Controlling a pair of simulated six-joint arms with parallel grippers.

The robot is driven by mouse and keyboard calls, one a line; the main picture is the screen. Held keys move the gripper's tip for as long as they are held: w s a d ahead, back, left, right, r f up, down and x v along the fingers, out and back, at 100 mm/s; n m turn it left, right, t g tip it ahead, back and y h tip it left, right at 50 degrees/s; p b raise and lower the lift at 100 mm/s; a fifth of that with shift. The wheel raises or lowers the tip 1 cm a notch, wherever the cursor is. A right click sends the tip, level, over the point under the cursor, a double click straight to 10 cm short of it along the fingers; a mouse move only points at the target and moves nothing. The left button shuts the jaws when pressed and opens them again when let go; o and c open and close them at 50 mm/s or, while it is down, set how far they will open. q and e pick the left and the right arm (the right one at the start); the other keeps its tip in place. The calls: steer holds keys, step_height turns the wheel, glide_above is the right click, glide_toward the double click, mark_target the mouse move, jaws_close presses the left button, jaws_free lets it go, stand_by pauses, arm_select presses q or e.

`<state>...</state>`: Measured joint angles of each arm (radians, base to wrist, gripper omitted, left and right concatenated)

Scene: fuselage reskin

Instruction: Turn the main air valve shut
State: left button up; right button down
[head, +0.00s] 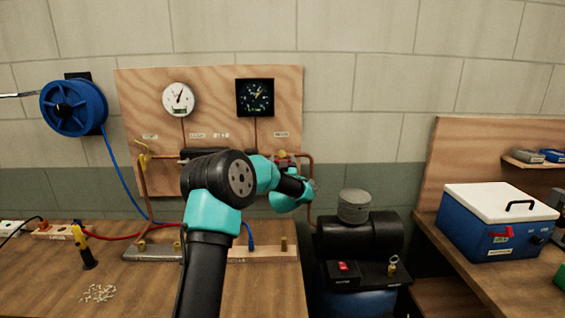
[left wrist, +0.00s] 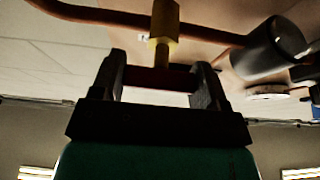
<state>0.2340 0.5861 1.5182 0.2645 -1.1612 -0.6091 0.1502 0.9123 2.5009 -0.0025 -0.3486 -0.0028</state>
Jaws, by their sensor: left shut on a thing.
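The main air valve (head: 283,155) is a small brass fitting on the copper pipe at the right of the wooden panel. Its yellow body (left wrist: 165,22) hangs at the top of the left wrist view, with a dark red handle (left wrist: 150,78) across it. My left gripper (left wrist: 160,85) has one finger on each side of the handle and is shut on it. In the head view the left gripper (head: 312,187) is small, just below and right of the valve, and partly hidden by my wrist. My right gripper is not in view.
The panel carries a white gauge (head: 179,99) and a black gauge (head: 255,97). A black compressor (head: 360,237) stands right of my arm. A blue hose reel (head: 73,107) hangs at left. A yellow-handled tool (head: 84,249) stands on the bench. A blue cooler (head: 495,228) sits at right.

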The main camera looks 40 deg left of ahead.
arm_select(q)
steer(key=shift+m, duration=0.6)
steer(key=m+t+h, duration=0.1)
steer(key=m+h, duration=0.1)
steer(key=m, duration=0.3)
steer(key=shift+h, duration=0.4)
steer(key=m+h, duration=0.1)
steer(key=m, duration=0.2)
steer(key=m+t+h, duration=0.1)
steer(key=m+h, duration=0.1)
steer(key=m, duration=0.1)
steer(key=m+g+h, duration=0.1)
steer(key=m+h, duration=0.1)
steer(key=m, duration=0.3)
steer(key=shift+m, duration=0.3)
steer(key=shift+m+g+h, duration=0.6)
steer(key=shift+m+g, duration=0.1)
steer(key=shift+m, duration=1.6)
steer(key=o, duration=0.9)
steer(key=shift+o, duration=0.2)
